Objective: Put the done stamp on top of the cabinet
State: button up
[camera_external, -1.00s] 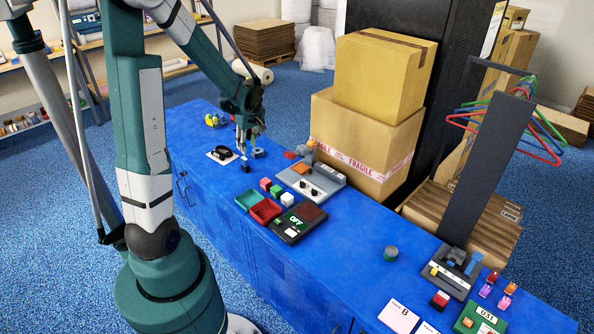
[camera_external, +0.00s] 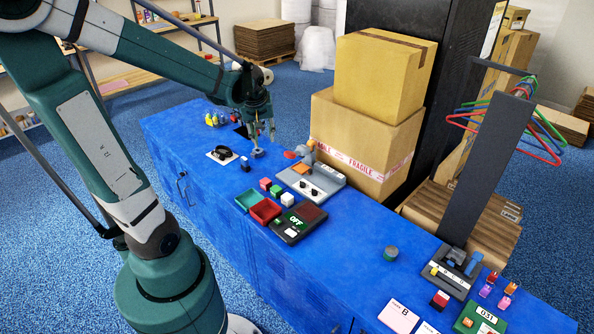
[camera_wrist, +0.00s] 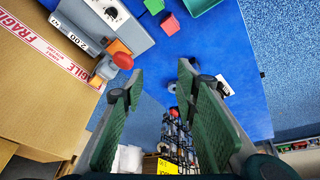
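My gripper (camera_external: 259,132) is over the far part of the long blue cabinet (camera_external: 350,235), above a small grey object (camera_external: 257,153). In the wrist view my gripper (camera_wrist: 160,82) is open, its green-padded fingers wide apart. A small dark grey piece (camera_wrist: 171,88) lies on the blue top between the fingertips, apart from them. No word is readable on any stamp, so I cannot tell which thing is the done stamp.
A grey device (camera_external: 312,182) with knobs and a red-knobbed part (camera_wrist: 121,60) is beside the gripper. Stacked cartons (camera_external: 365,140) stand behind.

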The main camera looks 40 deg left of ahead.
jog(key=s+d+r+m+t+h, duration=0.1)
jog(key=s+d+r+m+t, duration=0.1)
jog(key=s+d+m, duration=0.3)
jog(key=s+d+r+m+t+h, duration=0.1)
jog(key=s+d+r+m, duration=0.4)
jog(key=d, duration=0.8)
jog(key=shift+s+t, duration=0.5)
jog(key=shift+s, duration=0.45)
jog(key=shift+o, duration=0.2)
jog(key=shift+d+r, duration=0.1)
